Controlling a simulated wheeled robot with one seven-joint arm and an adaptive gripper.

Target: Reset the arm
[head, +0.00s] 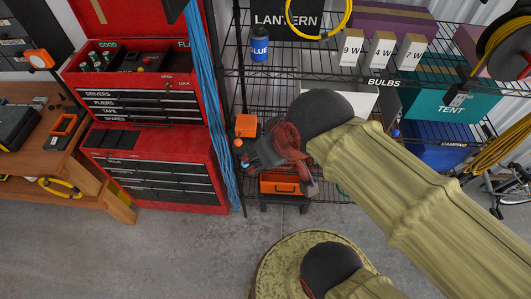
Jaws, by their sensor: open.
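My arm, in a wrinkled olive sleeve with dark rounded joints, reaches in from the right side of the head view. It ends in a reddish-brown wrist and my grey gripper (246,155), which points left in front of the shelf rack. My gripper is open, and I make out nothing held in it. Its fingers are small and partly blend with the dark rack behind.
A red tool chest (150,180) stands left of my gripper, with blue hanging cords (208,90) between. A wire shelf rack (300,74) stands behind my arm, holding bulb boxes (382,49) and a teal tent box (455,98). A wooden bench (85,180) is far left. Concrete floor is clear at lower left.

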